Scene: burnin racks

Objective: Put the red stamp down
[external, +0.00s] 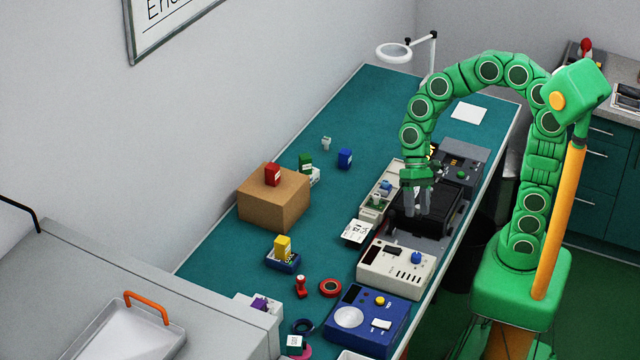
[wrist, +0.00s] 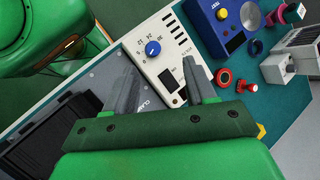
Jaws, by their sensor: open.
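A small red stamp (external: 301,286) with a knob-like handle stands upright on the teal bench, left of a red tape ring (external: 330,288). In the wrist view the red stamp (wrist: 247,87) shows at the right, beside the red ring (wrist: 224,77). My gripper (external: 418,212) is open with nothing between its fingers. It hangs above a black tray-like part on the right side of the bench, well apart from the stamp. In the wrist view my gripper (wrist: 161,72) spans over the edge of a white panel with a blue knob.
The white panel (external: 397,268) and a blue device (external: 366,318) line the bench's right edge. A yellow block sits in a blue tray (external: 283,263). A cardboard box (external: 274,200) carries a red block (external: 272,174). The teal surface (external: 232,275) left of the blue tray is clear.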

